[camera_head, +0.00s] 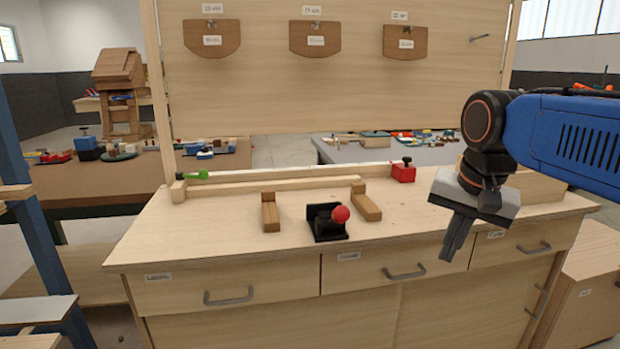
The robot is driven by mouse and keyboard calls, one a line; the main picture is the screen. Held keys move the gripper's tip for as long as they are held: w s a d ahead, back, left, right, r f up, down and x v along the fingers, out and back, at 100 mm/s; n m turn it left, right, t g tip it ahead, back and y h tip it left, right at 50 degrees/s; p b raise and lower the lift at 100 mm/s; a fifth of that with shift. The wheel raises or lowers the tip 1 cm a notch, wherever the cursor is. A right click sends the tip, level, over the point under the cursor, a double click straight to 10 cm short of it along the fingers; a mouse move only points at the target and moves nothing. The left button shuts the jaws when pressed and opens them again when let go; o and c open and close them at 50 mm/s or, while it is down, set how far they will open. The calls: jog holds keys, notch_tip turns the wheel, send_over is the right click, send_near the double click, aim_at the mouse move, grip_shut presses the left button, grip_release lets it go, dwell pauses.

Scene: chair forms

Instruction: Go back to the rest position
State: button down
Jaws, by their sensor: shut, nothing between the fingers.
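My gripper (457,238) hangs at the right of the head view, at the end of my blue arm. Its fingers are together and point down, with nothing between them. It shows in front of the workbench's front edge and drawers, clear of the objects on the bench top. The wooden workbench (225,230) fills the middle of the view. My gripper hides part of its right side.
A red block (403,173) and a green-handled tool (195,175) lie at the back. Wooden boards (315,38) hang on the panel.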

jog(key=s+d+f+n+t, duration=0.1)
jog(key=s+f+n, duration=0.2)
jog(key=s+f, duration=0.3)
jog(key=s+d+f+n+t, duration=0.1)
jog(key=s+f, duration=0.4)
jog(key=f, duration=0.5)
jog(key=shift+s+d+n, duration=0.35)
jog(key=shift+d+n, duration=0.15)
jog(key=shift+n, duration=0.6)
jog(key=shift+a, duration=0.1)
